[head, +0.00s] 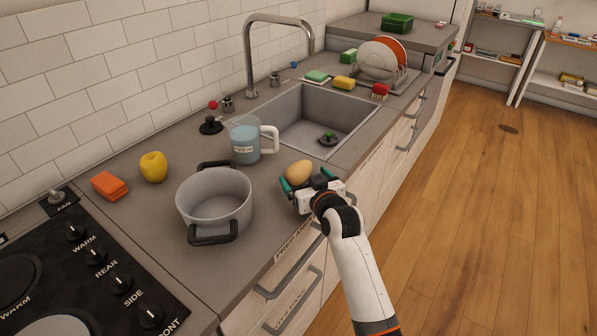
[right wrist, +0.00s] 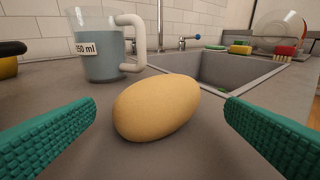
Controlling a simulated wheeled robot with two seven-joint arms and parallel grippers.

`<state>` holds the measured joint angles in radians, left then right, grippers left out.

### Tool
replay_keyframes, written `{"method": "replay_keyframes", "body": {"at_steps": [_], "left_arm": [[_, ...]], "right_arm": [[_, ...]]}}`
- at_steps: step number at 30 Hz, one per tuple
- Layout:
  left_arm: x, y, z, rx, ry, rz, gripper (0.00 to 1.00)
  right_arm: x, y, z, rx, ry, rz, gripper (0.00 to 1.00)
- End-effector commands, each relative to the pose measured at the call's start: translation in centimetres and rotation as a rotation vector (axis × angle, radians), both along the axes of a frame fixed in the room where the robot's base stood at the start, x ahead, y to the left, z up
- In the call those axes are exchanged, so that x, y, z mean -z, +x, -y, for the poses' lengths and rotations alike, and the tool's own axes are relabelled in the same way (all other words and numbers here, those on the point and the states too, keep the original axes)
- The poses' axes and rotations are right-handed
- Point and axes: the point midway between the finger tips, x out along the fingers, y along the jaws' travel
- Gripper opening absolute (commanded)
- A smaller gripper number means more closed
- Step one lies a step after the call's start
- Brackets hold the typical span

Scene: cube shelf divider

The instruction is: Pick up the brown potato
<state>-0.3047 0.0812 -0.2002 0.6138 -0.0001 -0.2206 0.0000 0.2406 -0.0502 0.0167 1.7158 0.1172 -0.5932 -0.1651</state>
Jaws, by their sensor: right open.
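The brown potato (head: 299,172) lies on the grey counter between the pot and the sink. It is a smooth, tan oval. My right gripper (head: 308,184) is open, just on the near side of the potato in the head view. In the right wrist view the potato (right wrist: 157,106) sits between and a little beyond the two green fingertips (right wrist: 160,115), with a gap on both sides. It rests on the counter and neither finger appears to touch it. My left gripper is not in view.
A measuring jug (head: 244,140) with bluish liquid stands behind the potato. A grey pot (head: 214,200) is to its left, with a yellow apple (head: 153,167) and orange cloth (head: 109,186) farther left. The sink (head: 318,118) lies behind. The counter's front edge is close.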

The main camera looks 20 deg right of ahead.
Motion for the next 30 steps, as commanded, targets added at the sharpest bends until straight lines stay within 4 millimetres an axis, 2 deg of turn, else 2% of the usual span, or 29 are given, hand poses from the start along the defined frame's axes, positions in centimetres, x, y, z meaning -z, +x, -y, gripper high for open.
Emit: {"method": "replay_keyframes", "body": {"at_steps": [3,9,20,28,29,30], "left_arm": [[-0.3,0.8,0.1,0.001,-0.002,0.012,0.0],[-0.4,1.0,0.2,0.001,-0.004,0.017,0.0],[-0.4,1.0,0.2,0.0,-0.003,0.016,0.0],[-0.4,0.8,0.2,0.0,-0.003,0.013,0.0],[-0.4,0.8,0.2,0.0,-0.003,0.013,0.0],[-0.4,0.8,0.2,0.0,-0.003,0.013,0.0]], "right_arm": [[0.4,1.5,-0.2,0.0,0.002,-0.001,0.94],[1.1,3.8,-0.4,0.0,0.0,-0.001,0.94],[1.3,4.4,-0.4,0.0,0.001,0.001,0.92],[1.3,4.4,-0.4,0.0,0.001,0.0,0.48],[1.3,4.4,-0.4,0.0,0.001,0.0,0.43],[1.2,4.4,-0.4,0.0,0.001,0.002,0.43]]}}
